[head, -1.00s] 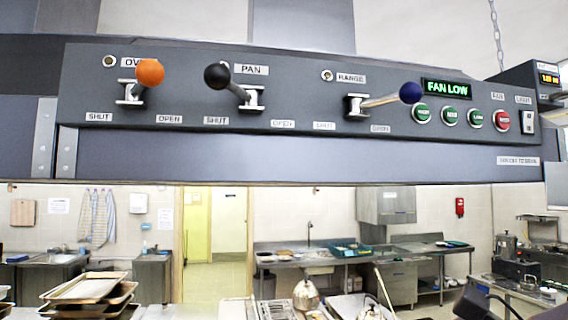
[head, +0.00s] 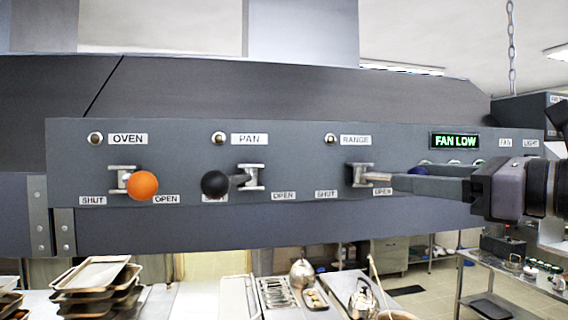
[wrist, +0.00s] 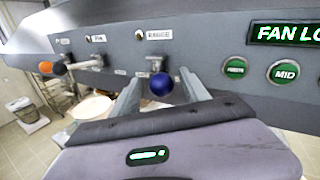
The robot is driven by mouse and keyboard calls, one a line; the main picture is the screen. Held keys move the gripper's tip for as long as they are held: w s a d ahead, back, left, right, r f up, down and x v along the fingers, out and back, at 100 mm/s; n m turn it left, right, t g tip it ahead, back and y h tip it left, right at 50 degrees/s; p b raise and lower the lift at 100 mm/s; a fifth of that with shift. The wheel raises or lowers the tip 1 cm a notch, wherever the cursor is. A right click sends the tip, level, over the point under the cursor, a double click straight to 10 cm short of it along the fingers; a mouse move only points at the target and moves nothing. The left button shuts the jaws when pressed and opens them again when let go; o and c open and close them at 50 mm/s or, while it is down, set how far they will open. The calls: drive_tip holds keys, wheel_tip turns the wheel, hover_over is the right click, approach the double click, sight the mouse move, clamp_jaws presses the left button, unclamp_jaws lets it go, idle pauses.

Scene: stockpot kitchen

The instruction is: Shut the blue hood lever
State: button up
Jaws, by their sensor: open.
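The blue lever (head: 380,177) is under the RANGE label on the dark hood panel (head: 300,205). Its arm points right, away from the SHUT label (head: 326,194). In the head view its blue knob is mostly hidden behind my gripper (head: 396,183), which reaches in from the right. In the wrist view the blue knob (wrist: 161,84) shows between the two open fingers of my gripper (wrist: 160,77). I cannot tell whether either finger touches it.
An orange-knobbed lever (head: 142,186) under OVEN and a black-knobbed lever (head: 214,184) under PAN stand to the left. Green buttons (wrist: 283,72) and the FAN LOW display (head: 455,141) are close on the right. Stacked trays (head: 95,280) lie below.

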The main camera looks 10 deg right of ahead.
drive_tip(key=x, duration=0.4)
drive_tip(key=shift+w+p, duration=0.15)
drive_tip(key=shift+p, duration=0.2)
drive_tip(key=shift+c, duration=0.4)
clamp_jaws()
idle(0.7)
